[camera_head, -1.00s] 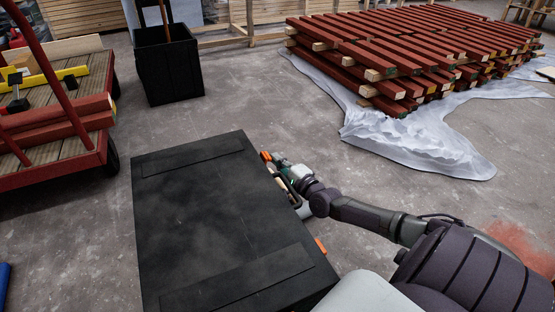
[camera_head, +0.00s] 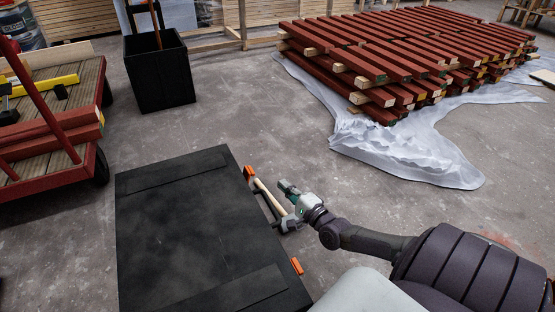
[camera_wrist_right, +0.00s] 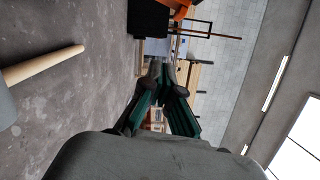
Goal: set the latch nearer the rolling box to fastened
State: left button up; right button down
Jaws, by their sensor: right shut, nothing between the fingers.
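A black case (camera_head: 190,225) lies flat with its lid shut. Two orange latches sit on its right side: a far one (camera_head: 249,172), nearer the open black box, and a near one (camera_head: 297,266). The far latch shows in orange at the top of the right wrist view (camera_wrist_right: 182,10). Its exact position, fastened or not, is too small to tell. My right gripper (camera_head: 285,187) is shut and empty, right of the far latch and apart from it. Its closed fingers also show in the right wrist view (camera_wrist_right: 166,75). My left gripper is not in view.
A hammer with a pale wooden handle (camera_head: 268,195) lies beside the case, close to my right gripper. The open black box (camera_head: 160,75) stands behind, a red cart (camera_head: 60,165) left, and stacked red battens (camera_head: 400,60) on plastic sheeting back right. Floor between is clear.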

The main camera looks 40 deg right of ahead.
jog(key=s+p, duration=0.1)
jog(key=s, duration=0.2)
jog(key=n+y+b, duration=0.5)
jog(key=y+b, duration=0.2)
jog(key=y, duration=0.3)
send_near(251, 169)
jog(key=w, duration=0.6)
jog(key=shift+w+a+r, duration=0.1)
jog(key=shift+a+r, duration=0.1)
jog(key=shift+a, duration=0.75)
